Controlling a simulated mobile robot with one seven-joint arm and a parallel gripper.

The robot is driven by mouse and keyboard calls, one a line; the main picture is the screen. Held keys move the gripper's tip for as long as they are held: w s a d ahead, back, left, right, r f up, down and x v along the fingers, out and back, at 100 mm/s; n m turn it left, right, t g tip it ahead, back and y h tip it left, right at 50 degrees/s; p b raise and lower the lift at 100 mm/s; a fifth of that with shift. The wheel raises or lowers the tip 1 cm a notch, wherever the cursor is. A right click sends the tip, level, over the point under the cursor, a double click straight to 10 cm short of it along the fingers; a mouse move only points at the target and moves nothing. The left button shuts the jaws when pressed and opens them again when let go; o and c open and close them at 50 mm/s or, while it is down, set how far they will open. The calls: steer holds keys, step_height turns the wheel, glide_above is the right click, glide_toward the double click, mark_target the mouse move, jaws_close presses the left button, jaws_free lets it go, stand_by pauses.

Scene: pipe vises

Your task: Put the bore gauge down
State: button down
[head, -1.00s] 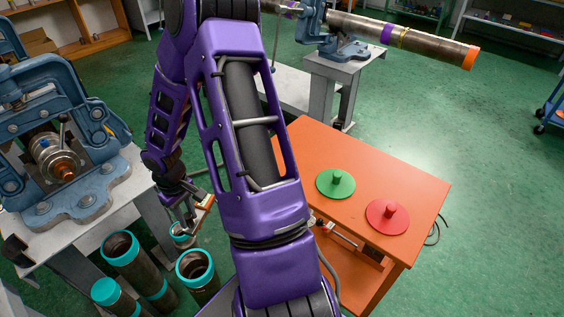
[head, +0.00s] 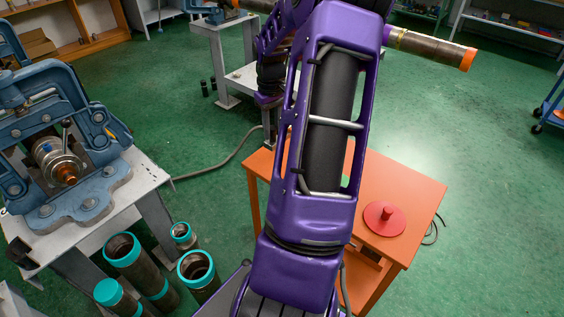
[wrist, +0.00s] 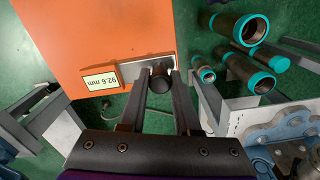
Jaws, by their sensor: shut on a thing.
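The bore gauge (wrist: 101,79) shows in the wrist view, with a white display reading 92.6 mm and a dark round knob between the fingers. My gripper (wrist: 160,82) is shut on that knob. The gauge overlaps the edge of the orange table (wrist: 75,35) in this view; I cannot tell if it touches the top. In the head view the orange table (head: 418,190) stands right of centre, and my arm hides the gauge and fingertips.
A red disc with a knob (head: 384,219) lies on the table's right part. Several teal-ended pipes (head: 123,249) stand on the floor at lower left. A blue vise (head: 60,150) sits on a grey bench at left. A cable (head: 225,163) runs across the floor.

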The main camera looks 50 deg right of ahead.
step_height(320, 180, down, 10)
steer(key=shift+r+b, duration=0.15)
steer(key=shift+b, duration=0.3)
steer(key=c, duration=0.6)
jaws_free()
steer(key=shift+s, duration=0.1)
step_height(320, 180, up, 12)
steer(key=shift+p, duration=0.6)
